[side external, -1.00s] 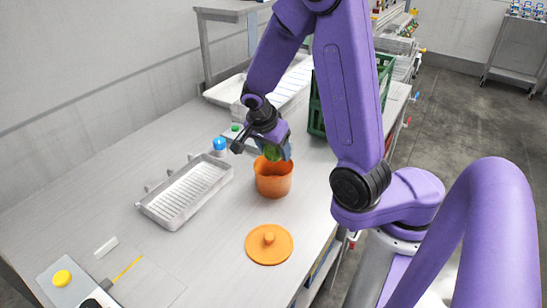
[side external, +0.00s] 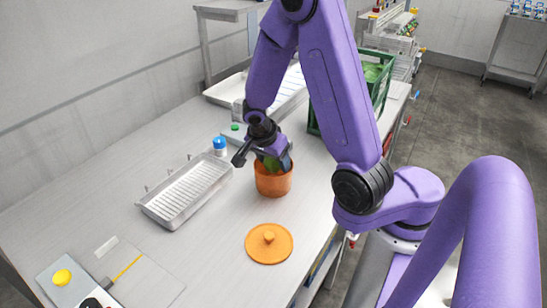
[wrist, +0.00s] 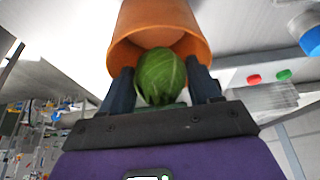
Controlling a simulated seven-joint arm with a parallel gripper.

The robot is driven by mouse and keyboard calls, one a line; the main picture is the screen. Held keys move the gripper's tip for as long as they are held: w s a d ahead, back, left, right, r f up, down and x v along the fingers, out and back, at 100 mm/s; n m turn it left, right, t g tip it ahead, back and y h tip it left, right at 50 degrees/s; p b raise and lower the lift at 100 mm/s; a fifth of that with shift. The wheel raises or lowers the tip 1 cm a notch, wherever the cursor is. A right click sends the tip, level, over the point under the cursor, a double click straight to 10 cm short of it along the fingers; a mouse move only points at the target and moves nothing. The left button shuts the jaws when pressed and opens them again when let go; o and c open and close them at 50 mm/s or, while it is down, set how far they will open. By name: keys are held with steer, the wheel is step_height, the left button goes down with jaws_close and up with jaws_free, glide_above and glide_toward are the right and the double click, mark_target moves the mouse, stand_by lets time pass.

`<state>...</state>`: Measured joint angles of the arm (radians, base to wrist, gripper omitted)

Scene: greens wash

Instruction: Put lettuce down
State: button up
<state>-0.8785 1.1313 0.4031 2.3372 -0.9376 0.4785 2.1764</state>
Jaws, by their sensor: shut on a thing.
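The green lettuce (wrist: 161,76) is held between the two dark fingers of my gripper (wrist: 163,88) in the wrist view. In the side view my gripper (side external: 277,158) is at the mouth of the orange pot (side external: 273,184), with its fingers at or just inside the rim. A bit of the lettuce (side external: 270,163) shows there between the fingers. The wrist view shows the lettuce at the opening of the orange pot (wrist: 163,22). Whether the lettuce touches the pot's bottom is hidden. The orange lid (side external: 269,244) lies flat on the table in front of the pot.
A white ribbed tray (side external: 187,191) lies left of the pot, with a blue-capped bottle (side external: 220,146) behind it. A green crate (side external: 384,86) with greens stands at the back right. A board with a yellow knob (side external: 61,278) is at front left. The table (side external: 200,255) around the lid is clear.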

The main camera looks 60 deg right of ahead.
steer(key=shift+f, duration=0.1)
steer(key=o, duration=0.8)
